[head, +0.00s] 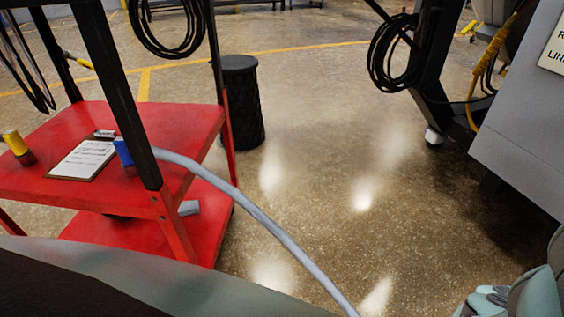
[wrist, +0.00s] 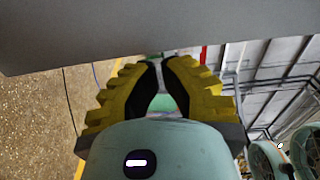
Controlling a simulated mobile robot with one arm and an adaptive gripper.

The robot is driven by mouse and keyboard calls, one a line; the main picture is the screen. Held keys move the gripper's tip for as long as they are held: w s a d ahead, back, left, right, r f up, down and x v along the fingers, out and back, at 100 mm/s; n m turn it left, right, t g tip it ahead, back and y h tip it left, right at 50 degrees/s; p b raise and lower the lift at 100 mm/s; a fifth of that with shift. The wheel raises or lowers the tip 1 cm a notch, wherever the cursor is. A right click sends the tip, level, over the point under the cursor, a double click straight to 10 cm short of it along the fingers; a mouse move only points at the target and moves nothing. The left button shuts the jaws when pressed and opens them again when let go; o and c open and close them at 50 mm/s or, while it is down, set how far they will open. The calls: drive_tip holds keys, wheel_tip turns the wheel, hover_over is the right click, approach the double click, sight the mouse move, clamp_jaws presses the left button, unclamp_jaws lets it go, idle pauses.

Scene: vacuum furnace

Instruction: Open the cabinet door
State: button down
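A grey panel (head: 510,105) with a partly cut-off white sign (head: 556,45) stands at the right edge of the head view. It may be part of the cabinet; no door handle or seam shows clearly. In the wrist view a plain grey surface (wrist: 150,30) fills the top, above the fingertips. My gripper (wrist: 160,68) has yellow ribbed fingers with black inner sides. A narrow gap shows between them, with nothing held. I cannot tell whether the fingertips touch the grey surface. In the head view the gripper is not seen.
A red cart (head: 190,125) with black posts stands at the left, holding a clipboard (head: 83,158). A black bin (head: 242,102) stands behind it. A grey hose (head: 265,222) runs from the cart to the front. Black cables (head: 392,55) hang from a dark frame. The middle floor is clear.

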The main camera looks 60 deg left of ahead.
drive_tip(key=s+d+n+t, duration=0.2)
drive_tip(key=s+d+t, duration=0.1)
drive_tip(key=d, duration=1.2)
drive_tip(key=shift+s+n+t+h+p, duration=0.2)
drive_tip(key=shift+n+t+h+p, duration=0.2)
drive_tip(key=shift+t, duration=0.2)
drive_tip(key=shift+w+r, duration=0.1)
drive_tip(key=shift+r, duration=0.1)
drive_tip(key=a+p, duration=0.3)
drive_tip(key=a, duration=1.1)
drive_tip(key=shift+w, duration=0.35)
drive_tip(key=shift+p, duration=0.3)
